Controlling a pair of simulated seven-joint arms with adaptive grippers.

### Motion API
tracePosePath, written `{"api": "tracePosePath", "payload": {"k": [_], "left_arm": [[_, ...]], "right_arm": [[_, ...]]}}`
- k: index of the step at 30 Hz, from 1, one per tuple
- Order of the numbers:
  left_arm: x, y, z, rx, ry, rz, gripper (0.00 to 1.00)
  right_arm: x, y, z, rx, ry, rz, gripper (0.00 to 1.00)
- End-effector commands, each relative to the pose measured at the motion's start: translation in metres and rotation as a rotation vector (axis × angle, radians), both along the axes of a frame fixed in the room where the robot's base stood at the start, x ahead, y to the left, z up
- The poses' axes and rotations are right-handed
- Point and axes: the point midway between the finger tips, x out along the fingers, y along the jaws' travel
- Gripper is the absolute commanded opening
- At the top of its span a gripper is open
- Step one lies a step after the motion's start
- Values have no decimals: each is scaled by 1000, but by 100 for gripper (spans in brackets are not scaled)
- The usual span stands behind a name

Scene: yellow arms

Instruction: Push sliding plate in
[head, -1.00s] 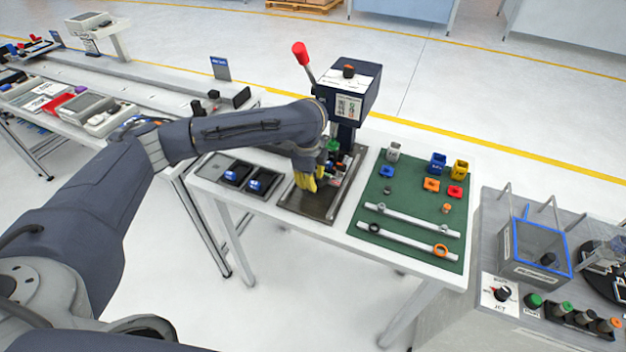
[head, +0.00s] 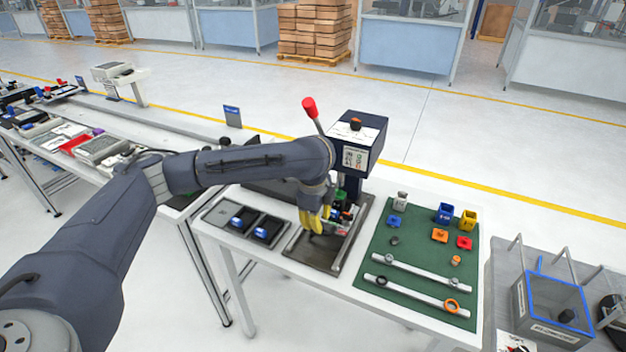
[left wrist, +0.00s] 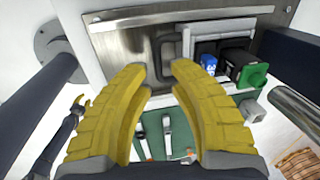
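The press (head: 358,145) is a dark blue machine with a red-knobbed lever, standing on a metal base plate (head: 296,250) on the white table. The sliding plate (left wrist: 187,42) shows in the left wrist view as a light edge with a dark handle (left wrist: 161,52) beside it. Blue, black and green parts (left wrist: 225,68) sit on it. My left gripper (head: 316,228) is low over the front of the base. In the left wrist view its yellow fingers (left wrist: 158,72) are apart, with the handle at their tips; contact cannot be told. My right gripper is not in view.
A black two-pocket tray (head: 245,226) with blue parts lies left of the base. A green mat (head: 415,262) with coloured parts and two pale rails lies right. A grey bench with a blue-rimmed clear box (head: 555,300) stands further right.

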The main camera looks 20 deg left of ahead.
Motion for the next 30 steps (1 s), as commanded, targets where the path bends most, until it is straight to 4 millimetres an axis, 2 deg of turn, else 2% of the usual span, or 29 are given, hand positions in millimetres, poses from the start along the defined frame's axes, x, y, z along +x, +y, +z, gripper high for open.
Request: {"api": "tracePosePath", "payload": {"k": [30], "left_arm": [[-10,1,59,1,-1,0,20]], "right_arm": [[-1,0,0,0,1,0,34]]}}
